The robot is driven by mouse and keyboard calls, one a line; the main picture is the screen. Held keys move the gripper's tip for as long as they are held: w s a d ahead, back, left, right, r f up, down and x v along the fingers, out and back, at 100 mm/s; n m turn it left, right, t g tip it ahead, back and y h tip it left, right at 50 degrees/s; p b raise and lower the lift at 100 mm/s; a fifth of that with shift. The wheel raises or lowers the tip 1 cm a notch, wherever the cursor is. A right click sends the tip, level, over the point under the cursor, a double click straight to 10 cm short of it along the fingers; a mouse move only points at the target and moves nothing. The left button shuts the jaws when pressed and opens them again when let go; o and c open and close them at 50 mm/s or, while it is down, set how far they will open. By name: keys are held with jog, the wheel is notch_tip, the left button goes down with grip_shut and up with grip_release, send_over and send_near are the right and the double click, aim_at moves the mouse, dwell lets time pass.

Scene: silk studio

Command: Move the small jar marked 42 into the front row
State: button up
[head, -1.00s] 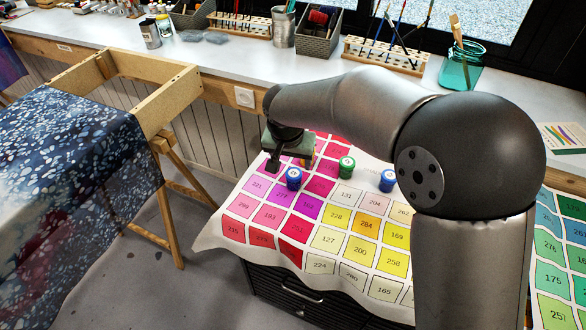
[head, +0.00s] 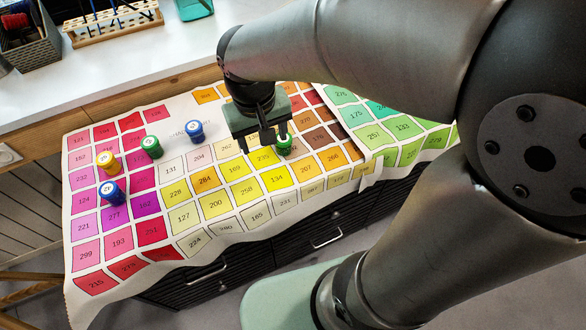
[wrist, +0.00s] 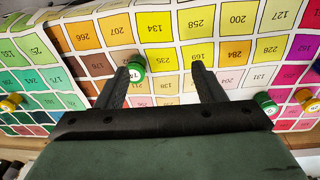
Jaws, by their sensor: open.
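My gripper (head: 264,147) is open and points down over the yellow squares of the colour chart. A small green jar with a white-labelled lid (head: 284,145) stands by its right finger. In the wrist view this jar (wrist: 136,69) shows just inside the left finger of my open gripper (wrist: 160,72), off-centre and not gripped. At the left of the chart stand a front blue jar (head: 112,194), a yellow jar (head: 109,162), another green jar (head: 152,148) and a back blue jar (head: 195,132). The lid numbers are too small to read surely, so I cannot tell which is 42.
The numbered colour-chart cloth (head: 90,262) covers a dark drawer unit (head: 215,281) and hangs over its front edge. Behind is a white counter (head: 110,62) with a wooden brush rack (head: 112,24) and a dark basket (head: 24,36). Yellow squares in front of my gripper are clear.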

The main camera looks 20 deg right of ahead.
jog(key=s+d+f+m, duration=0.1)
jog(key=s+d+f, duration=0.1)
jog(key=s+d, duration=0.6)
jog(key=shift+s+d+f+g+y, duration=0.15)
jog(key=shift+s+d+g+y, duration=0.2)
jog(key=shift+s, duration=0.75)
jog(key=r+p, duration=0.3)
jog(key=r, duration=0.1)
jog(key=shift+a+r+p, duration=0.1)
jog(key=shift+a+p, duration=0.25)
jog(key=shift+p, duration=0.05)
